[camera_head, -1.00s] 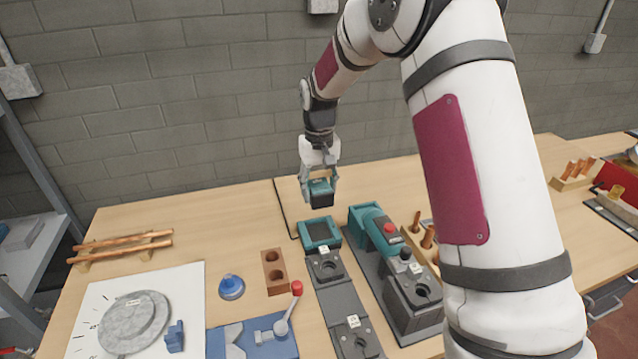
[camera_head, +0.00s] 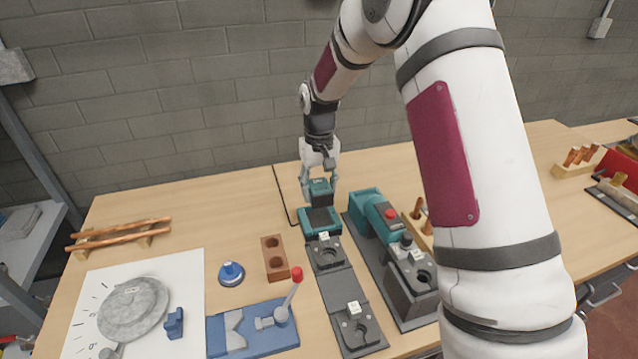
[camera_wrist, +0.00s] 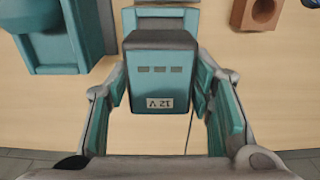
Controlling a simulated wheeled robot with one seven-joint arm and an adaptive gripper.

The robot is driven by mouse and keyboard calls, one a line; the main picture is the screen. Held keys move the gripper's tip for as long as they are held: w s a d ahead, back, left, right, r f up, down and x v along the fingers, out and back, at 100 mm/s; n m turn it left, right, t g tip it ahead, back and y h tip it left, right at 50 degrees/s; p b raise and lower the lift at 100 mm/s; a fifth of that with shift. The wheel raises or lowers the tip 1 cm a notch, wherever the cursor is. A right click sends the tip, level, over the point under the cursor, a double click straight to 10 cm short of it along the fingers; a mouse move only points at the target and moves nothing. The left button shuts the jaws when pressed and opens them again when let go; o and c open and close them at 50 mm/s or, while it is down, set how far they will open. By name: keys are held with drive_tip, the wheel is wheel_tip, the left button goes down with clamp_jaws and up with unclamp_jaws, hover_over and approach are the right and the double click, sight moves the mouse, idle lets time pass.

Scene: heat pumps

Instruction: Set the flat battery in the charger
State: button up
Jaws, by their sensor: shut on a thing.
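A small teal and black battery (camera_head: 320,190) is held in my gripper (camera_head: 319,183), upright above the far edge of the teal charger. The wrist view shows the battery (camera_wrist: 158,72) between the two teal finger pads, its 12 V label facing the camera. The charger (camera_head: 319,222) is a low teal block with a dark top, near the far end of the grey fixture strip. In the wrist view the charger is mostly hidden behind the battery. I cannot tell whether the battery touches it.
A teal machine with a red button (camera_head: 378,222) stands close to the right of the charger. A brown block with holes (camera_head: 274,258) and a blue knob (camera_head: 231,273) lie to the left. Copper pipes (camera_head: 118,234) rest on a rack farther left. Bare table lies behind the brown block.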

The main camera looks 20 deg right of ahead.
drive_tip(key=shift+f+b, duration=0.35)
drive_tip(key=shift+f, duration=1.45)
drive_tip(key=shift+f+b, duration=0.65)
drive_tip(key=shift+f, duration=1.35)
idle(0.4)
drive_tip(key=o, duration=1.6)
drive_tip(key=shift+c, duration=0.2)
